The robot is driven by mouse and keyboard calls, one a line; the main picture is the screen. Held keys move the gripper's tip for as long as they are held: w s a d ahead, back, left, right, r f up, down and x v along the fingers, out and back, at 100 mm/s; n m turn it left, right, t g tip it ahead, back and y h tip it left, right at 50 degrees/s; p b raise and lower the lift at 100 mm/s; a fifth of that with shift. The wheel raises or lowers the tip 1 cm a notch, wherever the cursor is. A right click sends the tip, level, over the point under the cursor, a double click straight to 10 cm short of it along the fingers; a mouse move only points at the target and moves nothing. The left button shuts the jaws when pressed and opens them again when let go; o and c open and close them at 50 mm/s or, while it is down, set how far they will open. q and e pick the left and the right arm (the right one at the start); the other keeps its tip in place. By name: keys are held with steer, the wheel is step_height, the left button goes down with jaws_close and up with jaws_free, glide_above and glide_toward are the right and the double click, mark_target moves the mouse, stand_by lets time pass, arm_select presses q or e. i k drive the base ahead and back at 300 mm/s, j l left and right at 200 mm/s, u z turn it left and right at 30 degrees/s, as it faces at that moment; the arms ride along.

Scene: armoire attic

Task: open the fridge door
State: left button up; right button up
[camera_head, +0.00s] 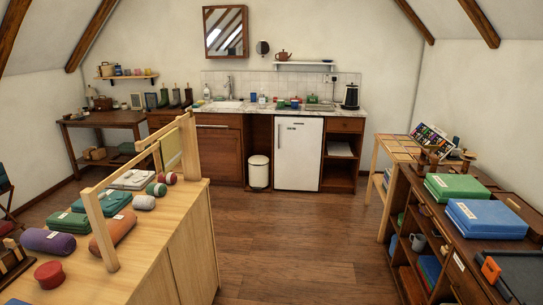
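The fridge (298,155) is a small white under-counter unit at the back of the room, set between wooden cabinets below the counter. Its white door is shut and its front faces me. Neither of my grippers shows in the head view.
A wooden bench (165,265) with rolled textiles and a wooden frame stands at the near left. A dark shelf unit (440,245) with blue and green boxes is at the right. A white bin (258,171) stands left of the fridge. The wooden floor (288,245) between is clear.

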mark_target(298, 140)
steer(key=i, duration=4.25)
steer(key=i+u, duration=0.1)
steer(key=i, duration=0.45)
steer(key=i+l+u, duration=0.1)
steer(key=i, duration=0.45)
steer(key=i+l+u, duration=0.1)
steer(key=i, duration=0.45)
